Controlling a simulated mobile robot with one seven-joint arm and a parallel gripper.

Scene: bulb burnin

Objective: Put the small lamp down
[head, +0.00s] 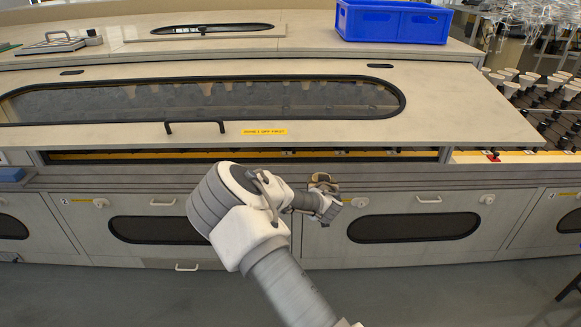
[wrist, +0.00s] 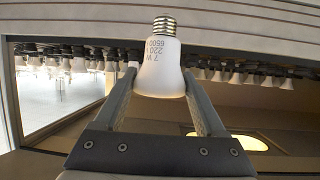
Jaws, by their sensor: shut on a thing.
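The small lamp (wrist: 158,72) is a white bulb with a metal screw base and printed text reading 7 W, 220 V and 6500. In the wrist view it sits between the two fingers of my gripper (wrist: 160,88), which is shut on its rounded white part. The screw base points to the top of that picture. In the head view my gripper (head: 325,188) is in front of the long cabinet, just below its counter edge. The lamp cannot be made out clearly there.
A windowed lid (head: 330,122) with a black handle and yellow label covers most of the bench (head: 400,173). At right, an uncovered rack (head: 540,112) holds several bulbs in black sockets. A blue crate (head: 392,22) stands at the back.

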